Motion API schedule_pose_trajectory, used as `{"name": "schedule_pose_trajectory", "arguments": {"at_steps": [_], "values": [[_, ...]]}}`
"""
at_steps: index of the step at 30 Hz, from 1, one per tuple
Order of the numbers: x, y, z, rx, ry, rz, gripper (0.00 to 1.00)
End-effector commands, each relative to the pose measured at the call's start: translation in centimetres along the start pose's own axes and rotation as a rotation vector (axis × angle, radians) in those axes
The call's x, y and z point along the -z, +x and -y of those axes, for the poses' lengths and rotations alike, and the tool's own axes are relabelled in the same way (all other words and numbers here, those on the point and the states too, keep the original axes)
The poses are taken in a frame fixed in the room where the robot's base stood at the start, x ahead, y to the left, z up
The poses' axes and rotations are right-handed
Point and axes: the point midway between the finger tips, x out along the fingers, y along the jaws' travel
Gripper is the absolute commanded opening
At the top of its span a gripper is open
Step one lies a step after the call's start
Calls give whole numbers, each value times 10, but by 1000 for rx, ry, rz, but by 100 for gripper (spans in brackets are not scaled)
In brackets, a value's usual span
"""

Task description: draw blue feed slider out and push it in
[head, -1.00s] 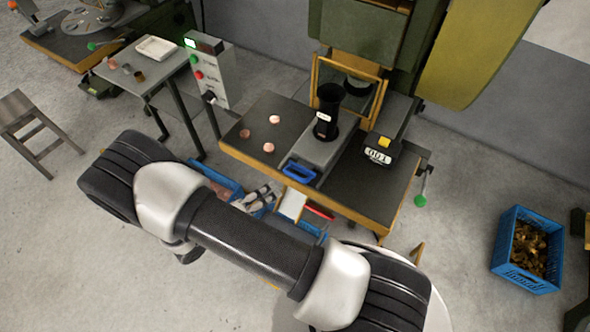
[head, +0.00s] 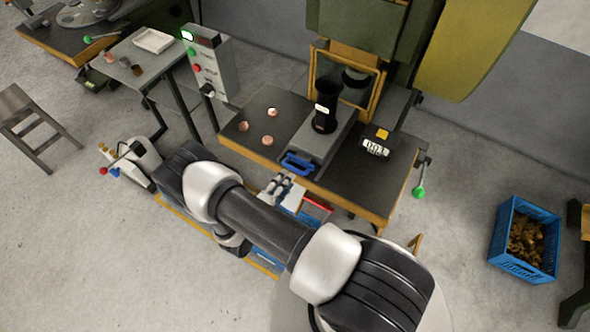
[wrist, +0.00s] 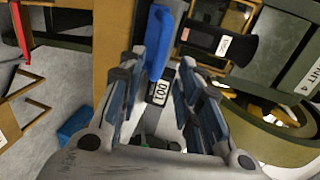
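The feed slider (head: 318,147) is a grey block on the dark press table, with a blue handle (head: 299,163) at its front end near the table edge. A black tube (head: 325,112) with a white label stands on it. My gripper (head: 277,187) is just in front of and below the handle in the head view. In the wrist view my gripper (wrist: 158,78) has its fingers apart, with nothing held between them. The blue handle (wrist: 159,40) appears beyond the fingertips, close to the left finger; I cannot tell whether they touch.
Several copper pieces (head: 268,140) lie on the press table (head: 240,132), left of the slider. A control box (head: 210,68) stands at the left. A blue crate (head: 525,240) sits on the floor at right.

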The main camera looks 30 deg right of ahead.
Motion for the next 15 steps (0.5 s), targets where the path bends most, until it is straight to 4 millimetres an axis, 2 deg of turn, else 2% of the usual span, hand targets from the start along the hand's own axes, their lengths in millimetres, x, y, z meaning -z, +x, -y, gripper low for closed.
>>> {"name": "schedule_pose_trajectory", "arguments": {"at_steps": [1, 6, 10, 15], "values": [[2, 13, -1, 1, 2, -7, 32], [1, 45, -1, 1, 4, -5, 32], [0, 62, 0, 0, 3, -2, 32], [0, 72, 0, 1, 3, 0, 32]]}}
